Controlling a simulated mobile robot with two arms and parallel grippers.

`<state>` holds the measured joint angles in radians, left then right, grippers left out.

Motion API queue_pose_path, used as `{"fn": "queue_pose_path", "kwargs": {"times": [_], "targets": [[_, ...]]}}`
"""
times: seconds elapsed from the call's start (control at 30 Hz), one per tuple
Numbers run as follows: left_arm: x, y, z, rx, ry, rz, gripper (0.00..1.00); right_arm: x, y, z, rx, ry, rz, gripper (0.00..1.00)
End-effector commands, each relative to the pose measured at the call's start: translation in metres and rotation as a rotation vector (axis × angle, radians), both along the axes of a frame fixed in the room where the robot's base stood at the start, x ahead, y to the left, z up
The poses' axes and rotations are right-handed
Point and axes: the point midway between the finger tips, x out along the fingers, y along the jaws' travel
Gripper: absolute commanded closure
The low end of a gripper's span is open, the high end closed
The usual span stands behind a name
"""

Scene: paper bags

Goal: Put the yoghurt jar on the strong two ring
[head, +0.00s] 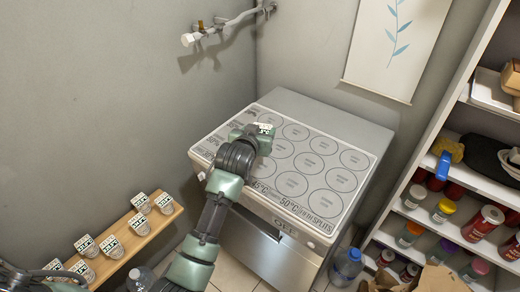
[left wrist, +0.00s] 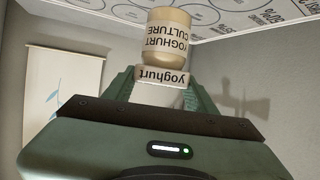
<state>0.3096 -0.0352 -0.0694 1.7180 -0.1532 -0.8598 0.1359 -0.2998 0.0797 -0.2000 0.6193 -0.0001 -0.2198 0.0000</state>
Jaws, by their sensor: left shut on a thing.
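My left gripper (head: 258,133) is over the back left part of the white ring sheet (head: 337,208). It is shut on the yoghurt jar, whose white label (head: 265,128) shows at the fingers. The sheet carries rows of printed circles with small text. I cannot read which is the strong two ring, and my gripper hides some circles. Whether the jar touches the sheet is unclear. My right gripper is not in view.
The sheet lies on a white appliance (head: 365,137) with a free strip behind it. A wooden board (head: 157,222) at left holds several small labelled jars (head: 112,247). Shelves (head: 475,184) with coloured containers stand at right. A blue bottle (head: 347,263) and paper bag (head: 437,281) are at the front.

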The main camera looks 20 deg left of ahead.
Motion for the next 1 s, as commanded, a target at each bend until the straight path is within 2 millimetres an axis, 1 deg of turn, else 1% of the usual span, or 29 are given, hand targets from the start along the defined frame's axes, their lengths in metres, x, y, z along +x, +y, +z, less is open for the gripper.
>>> {"fn": "queue_pose_path", "kwargs": {"times": [0.03, 0.1, 0.33, 0.53, 0.63, 0.97, 1.0], "targets": [[0.000, 0.000, -0.010, 0.001, 0.002, 0.001, 1.00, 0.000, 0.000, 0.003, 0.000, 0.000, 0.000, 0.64], [0.000, 0.000, -0.022, 0.001, 0.000, 0.000, 1.00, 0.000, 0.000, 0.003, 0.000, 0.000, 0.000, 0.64], [0.000, 0.000, -0.043, -0.001, -0.002, 0.000, 1.00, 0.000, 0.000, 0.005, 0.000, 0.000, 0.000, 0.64], [0.000, 0.000, -0.073, 0.000, -0.001, 0.000, 1.00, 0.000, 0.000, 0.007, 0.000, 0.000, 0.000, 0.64], [0.000, 0.000, -0.079, 0.000, -0.003, -0.001, 1.00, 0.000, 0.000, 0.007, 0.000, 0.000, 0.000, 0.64], [0.001, 0.000, -0.082, 0.000, -0.005, -0.001, 1.00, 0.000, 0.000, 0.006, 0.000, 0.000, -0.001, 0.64], [0.000, 0.000, -0.083, 0.000, -0.002, -0.001, 0.38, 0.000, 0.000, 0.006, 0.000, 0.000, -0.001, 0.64]]}}
